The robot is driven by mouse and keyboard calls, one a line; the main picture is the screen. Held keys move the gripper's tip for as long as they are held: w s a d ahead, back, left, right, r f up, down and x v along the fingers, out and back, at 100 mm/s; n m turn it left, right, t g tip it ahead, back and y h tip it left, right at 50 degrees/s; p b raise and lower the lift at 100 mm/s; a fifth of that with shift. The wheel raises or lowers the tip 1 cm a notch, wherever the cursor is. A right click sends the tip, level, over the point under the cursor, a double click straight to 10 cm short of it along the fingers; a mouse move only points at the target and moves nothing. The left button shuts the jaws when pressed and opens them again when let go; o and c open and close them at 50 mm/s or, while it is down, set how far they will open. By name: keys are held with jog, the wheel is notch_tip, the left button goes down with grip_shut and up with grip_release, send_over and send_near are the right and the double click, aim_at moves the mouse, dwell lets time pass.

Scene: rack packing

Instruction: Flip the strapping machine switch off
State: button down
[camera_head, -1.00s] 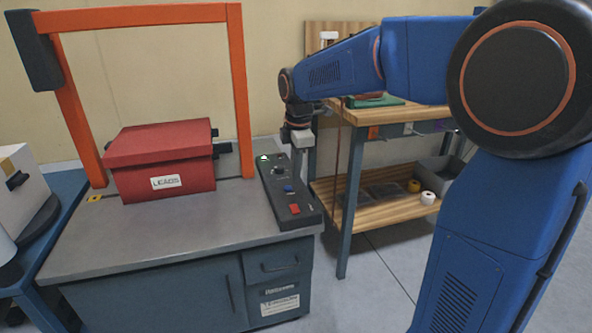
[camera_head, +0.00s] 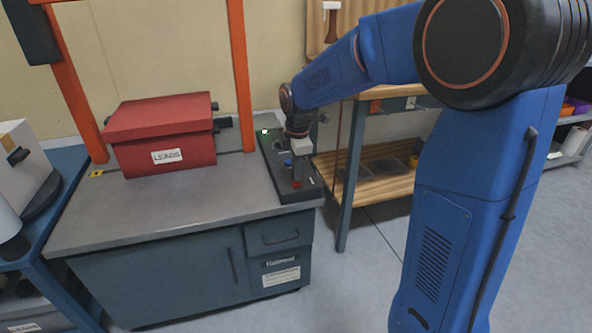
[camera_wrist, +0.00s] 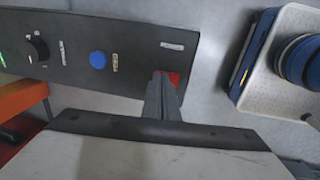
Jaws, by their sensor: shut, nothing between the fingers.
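The strapping machine is a grey cabinet table (camera_head: 190,215) with an orange arch (camera_head: 239,75) over its top. Its dark control panel (camera_head: 314,187) lies along the right edge, with a lit green lamp (camera_head: 265,132) at the far end. In the wrist view the panel (camera_wrist: 130,82) shows a black knob (camera_wrist: 36,48), a blue button (camera_wrist: 97,60) and a red rocker switch (camera_wrist: 174,77). My gripper (camera_wrist: 163,90) is shut and empty, its tips at the red switch and partly covering it. I cannot tell whether they touch. My gripper also shows in the head view (camera_head: 297,180).
A red box (camera_head: 160,135) labelled LEADS sits on the machine top under the arch. A wooden workbench (camera_head: 375,182) stands close on the right. A blue table (camera_head: 60,205) with a white machine stands at the left. The front of the machine top is clear.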

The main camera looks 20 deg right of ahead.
jog(key=shift+w+f, duration=0.1)
jog(key=shift+f, duration=0.15)
jog(key=shift+s, duration=0.85)
jog(key=shift+r, duration=0.4)
notch_tip(320, 180, up, 13)
jog(key=s, duration=0.1)
jog(key=shift+s+r, duration=0.15)
jog(key=shift+s, duration=0.15)
